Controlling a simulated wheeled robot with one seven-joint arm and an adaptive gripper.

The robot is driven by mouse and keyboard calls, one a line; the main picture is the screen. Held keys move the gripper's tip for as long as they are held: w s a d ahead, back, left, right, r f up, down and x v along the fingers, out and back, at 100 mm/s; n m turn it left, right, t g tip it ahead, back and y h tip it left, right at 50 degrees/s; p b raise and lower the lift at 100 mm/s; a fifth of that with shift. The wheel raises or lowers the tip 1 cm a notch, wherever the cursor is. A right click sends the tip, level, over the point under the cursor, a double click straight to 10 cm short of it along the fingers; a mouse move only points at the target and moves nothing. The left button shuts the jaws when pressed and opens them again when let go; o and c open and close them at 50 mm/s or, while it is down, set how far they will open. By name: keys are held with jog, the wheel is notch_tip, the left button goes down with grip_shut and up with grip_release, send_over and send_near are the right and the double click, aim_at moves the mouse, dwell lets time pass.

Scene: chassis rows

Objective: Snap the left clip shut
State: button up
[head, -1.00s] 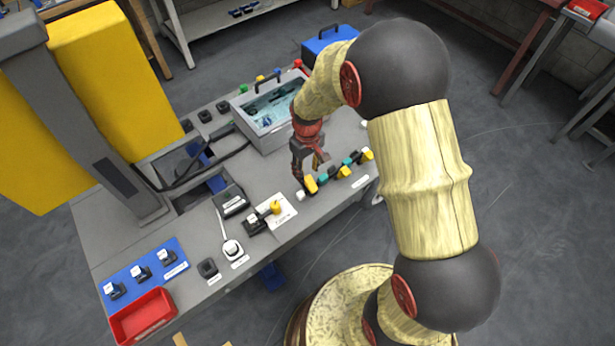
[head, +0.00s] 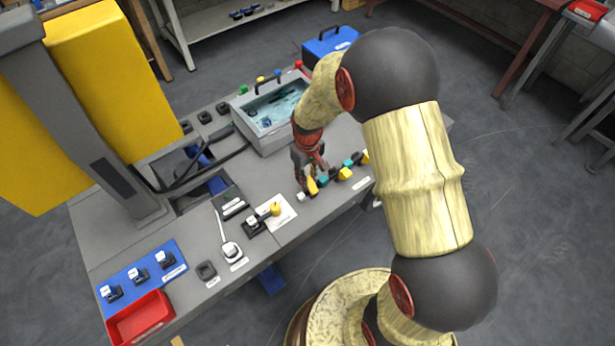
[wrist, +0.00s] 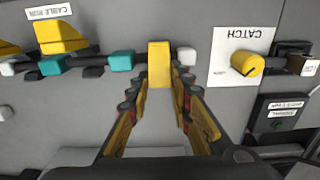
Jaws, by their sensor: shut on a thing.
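The left clip is a yellow block (head: 313,186) near the white end of the dark cable run on the bench. In the wrist view the left clip (wrist: 160,62) stands between my fingertips. My gripper (wrist: 164,88) is shut on it, one finger on each side. My gripper (head: 309,178) also shows in the head view, reaching down onto the row. Whether the clip's lid is fully down I cannot tell. Two more yellow clips, a middle one (head: 345,174) and a right one (head: 366,156), sit farther along the cable.
Teal pieces (wrist: 122,61) and a white piece (wrist: 186,56) flank the left clip. A white CATCH card (wrist: 238,40) with a yellow knob (wrist: 246,64) lies close by. A grey bin (head: 270,128) stands behind my gripper, and a red tray (head: 142,316) lies front left.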

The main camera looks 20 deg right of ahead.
grip_shut()
jog(key=shift+w+p, duration=0.1)
jog(key=shift+p, duration=0.35)
jog(key=shift+w+a+f+g+p, duration=0.1)
jog(key=shift+w+g+p, duration=0.05)
jog(key=shift+g+p, duration=0.5)
jog(key=shift+w+f+g+h+p, duration=0.25)
jog(key=shift+f+g+h+p, duration=0.3)
jog(key=shift+p, duration=0.5)
jog(key=o, duration=0.7)
grip_release()
jog(key=shift+r, duration=0.1)
jog(key=v, duration=1.2)
jog(key=shift+w, duration=0.2)
